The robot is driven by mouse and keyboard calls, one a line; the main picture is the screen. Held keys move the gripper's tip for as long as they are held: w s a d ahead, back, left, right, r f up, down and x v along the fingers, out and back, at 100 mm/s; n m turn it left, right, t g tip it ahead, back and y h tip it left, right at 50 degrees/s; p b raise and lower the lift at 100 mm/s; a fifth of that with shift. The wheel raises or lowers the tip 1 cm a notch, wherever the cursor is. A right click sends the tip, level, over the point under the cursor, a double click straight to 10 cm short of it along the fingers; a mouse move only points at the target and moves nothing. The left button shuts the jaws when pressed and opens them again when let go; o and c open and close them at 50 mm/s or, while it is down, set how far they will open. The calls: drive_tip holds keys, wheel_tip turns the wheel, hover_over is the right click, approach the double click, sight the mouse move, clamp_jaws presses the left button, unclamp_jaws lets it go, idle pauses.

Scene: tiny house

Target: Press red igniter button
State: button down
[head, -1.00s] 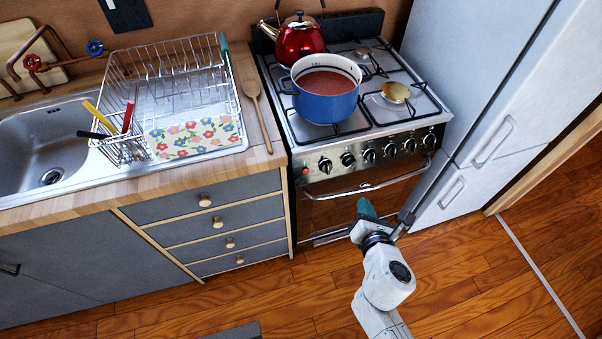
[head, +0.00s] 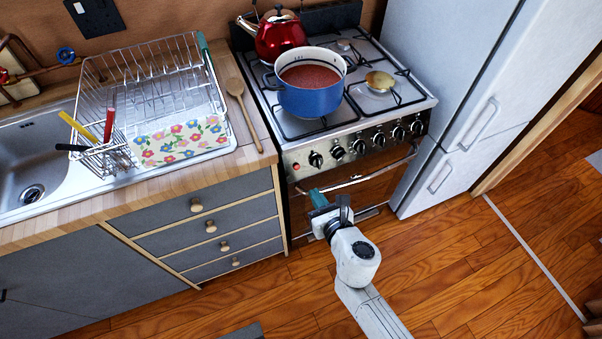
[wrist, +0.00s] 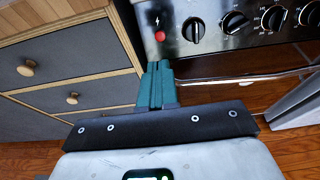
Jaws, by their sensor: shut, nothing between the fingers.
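The red igniter button (wrist: 160,36) is a small round knob at the left end of the stove's front panel, below a lightning mark in the wrist view. In the head view the button (head: 296,167) shows small at the panel's left end. My gripper (wrist: 158,66) has teal fingers that are shut together and empty. The fingertips point at the stove front, just below the button in the wrist view, and appear apart from it. In the head view my gripper (head: 316,194) is in front of the oven door, below the panel's left end.
Black control knobs (head: 337,152) line the panel right of the button. The oven handle (head: 370,175) runs below them. A blue pot (head: 311,100) and red kettle (head: 280,38) stand on the stove. Drawers (head: 205,222) are at left, the fridge (head: 440,90) at right. Floor in front is open.

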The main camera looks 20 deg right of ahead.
sight(297, 167)
drive_tip(key=b+x, duration=0.3)
drive_tip(key=x, duration=0.7)
drive_tip(key=shift+w+f, duration=0.25)
drive_tip(key=shift+w, duration=0.3)
drive_tip(key=shift+w+f+b, duration=0.1)
drive_tip(key=shift+w+b, duration=0.5)
drive_tip(key=shift+w, duration=0.1)
drive_tip(key=shift+s, duration=0.1)
